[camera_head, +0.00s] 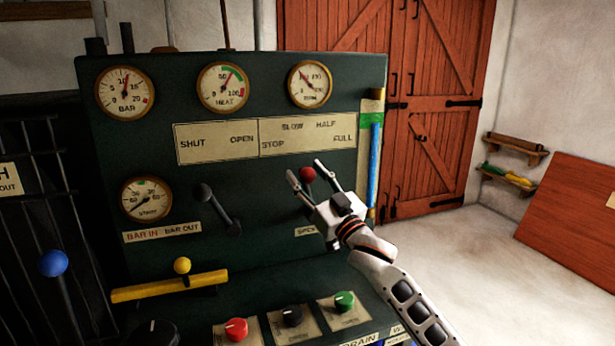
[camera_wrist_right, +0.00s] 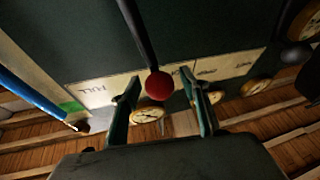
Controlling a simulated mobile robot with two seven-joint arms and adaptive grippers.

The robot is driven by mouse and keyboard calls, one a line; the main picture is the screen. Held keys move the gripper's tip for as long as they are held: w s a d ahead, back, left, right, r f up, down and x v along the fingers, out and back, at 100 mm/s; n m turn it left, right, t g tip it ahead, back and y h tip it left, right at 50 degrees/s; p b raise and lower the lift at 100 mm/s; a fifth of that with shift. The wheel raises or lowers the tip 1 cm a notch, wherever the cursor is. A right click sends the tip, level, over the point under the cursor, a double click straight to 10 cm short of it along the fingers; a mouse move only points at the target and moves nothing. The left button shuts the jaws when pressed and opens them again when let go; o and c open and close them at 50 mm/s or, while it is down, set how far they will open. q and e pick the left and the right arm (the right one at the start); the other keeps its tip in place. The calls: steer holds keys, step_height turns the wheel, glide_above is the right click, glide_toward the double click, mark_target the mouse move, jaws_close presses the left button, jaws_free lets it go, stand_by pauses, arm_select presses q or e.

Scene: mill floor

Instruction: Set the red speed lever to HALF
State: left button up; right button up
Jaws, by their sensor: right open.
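The red speed lever (camera_head: 308,174) shows in the head view as a red ball knob below the SLOW and HALF lettering of the cream label plate (camera_head: 264,138). My right gripper (camera_head: 305,169) is open, with one finger on each side of the knob. In the right wrist view, the red knob (camera_wrist_right: 158,86) sits at the end of a dark shaft between the open fingertips (camera_wrist_right: 158,82), with gaps visible at both sides. The shaft is mostly hidden by the gripper in the head view, and I cannot tell the exact setting. My left gripper is out of view.
A black-knobbed lever (camera_head: 217,207) stands left of the red one. A blue tube (camera_head: 374,165) runs up the panel's right edge. Below are a yellow bar (camera_head: 170,286) and red (camera_head: 236,329), black and green knobs. Open floor (camera_head: 470,265) lies to the right.

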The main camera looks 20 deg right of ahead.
jaws_close()
steer(key=shift+d+r+m+p, duration=0.3)
steer(key=shift+d+m+p, duration=0.15)
steer(key=shift+m, duration=0.25)
steer(key=d+m+h+p, duration=0.1)
steer(key=d+m+h, duration=0.1)
steer(key=m, duration=0.1)
steer(key=d+m+t+h+p, duration=0.1)
steer(key=d+m+h+p, duration=0.1)
steer(key=d+m, duration=0.1)
steer(key=shift+w+d+f+m+t, duration=0.15)
steer(key=shift+d+f+m+t, duration=0.05)
steer(key=shift+d+m+t, duration=0.15)
jaws_free()
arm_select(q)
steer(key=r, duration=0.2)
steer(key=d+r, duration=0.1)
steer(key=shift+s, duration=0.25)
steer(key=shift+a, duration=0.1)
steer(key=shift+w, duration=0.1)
arm_select(e)
steer(key=shift+f, duration=0.1)
